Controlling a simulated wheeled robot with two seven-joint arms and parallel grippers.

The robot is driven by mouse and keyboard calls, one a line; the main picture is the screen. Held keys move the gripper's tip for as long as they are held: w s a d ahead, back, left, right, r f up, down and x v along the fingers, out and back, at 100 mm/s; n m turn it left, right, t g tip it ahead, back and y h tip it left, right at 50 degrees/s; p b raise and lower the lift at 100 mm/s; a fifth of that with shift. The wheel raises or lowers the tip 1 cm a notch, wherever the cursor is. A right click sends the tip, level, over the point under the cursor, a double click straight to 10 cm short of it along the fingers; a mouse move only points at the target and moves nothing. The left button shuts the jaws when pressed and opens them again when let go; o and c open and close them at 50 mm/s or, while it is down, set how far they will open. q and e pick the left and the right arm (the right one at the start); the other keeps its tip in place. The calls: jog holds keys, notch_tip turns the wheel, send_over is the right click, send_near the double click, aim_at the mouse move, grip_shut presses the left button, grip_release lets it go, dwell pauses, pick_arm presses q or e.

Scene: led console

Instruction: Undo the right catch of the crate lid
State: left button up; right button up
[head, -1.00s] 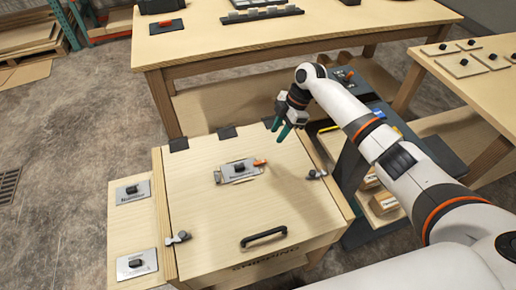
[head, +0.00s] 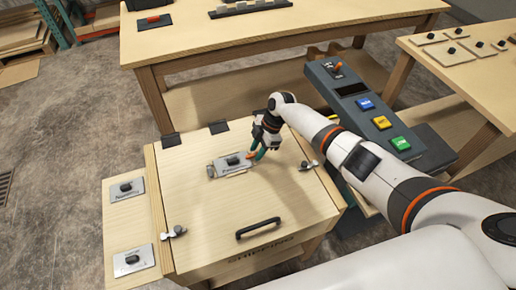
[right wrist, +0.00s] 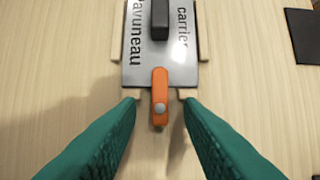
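The wooden crate lid (head: 275,205) is closed, with a black handle (head: 264,228) near its front edge. The right catch (head: 309,166) is a small metal piece at the lid's right edge. The left catch (head: 174,232) is at the left edge. My right gripper (head: 256,155) is over the lid, left of the right catch, at an orange tab on a labelled metal plate (head: 230,164). In the right wrist view its teal fingers (right wrist: 158,98) are apart, one on each side of the orange tab (right wrist: 160,88). Contact cannot be told. My left gripper is out of view.
Two labelled plates with black knobs (head: 126,188) are on the panel left of the lid. A dark console (head: 375,120) with blue, yellow and green buttons stands to the right. A wooden table (head: 270,40) is behind, another (head: 470,70) at the right.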

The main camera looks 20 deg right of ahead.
grip_shut()
jog(key=m+p, duration=0.1)
jog(key=m+t+p, duration=0.1)
jog(key=m+p, duration=0.1)
jog(key=shift+s+r, duration=0.2)
jog(key=shift+r, duration=0.05)
jog(key=m+t+p, duration=0.1)
jog(key=m+p, duration=0.1)
jog(key=m, duration=0.1)
jog(key=m+t+h+p, duration=0.1)
jog(key=m+p, duration=0.1)
jog(key=shift+s+a+m+p, duration=0.2)
jog(key=shift+m+p, duration=0.15)
jog(key=shift+m, duration=0.05)
jog(key=m+p, duration=0.1)
jog(key=m, duration=0.1)
jog(key=m+t+h+p, duration=0.1)
jog(key=m+p, duration=0.1)
jog(key=shift+s+a+m+h, duration=0.1)
jog(key=shift+a+m+h, duration=0.1)
jog(key=shift+m+h, duration=0.1)
jog(key=shift+a+f+m+t+h+p, duration=0.1)
jog(key=shift+m+t+h+p, duration=0.25)
jog(key=shift+m+p, duration=0.55)
jog(key=shift+m+h, duration=0.55)
jog(key=shift+m, duration=0.75)
jog(key=shift+f, duration=0.1)
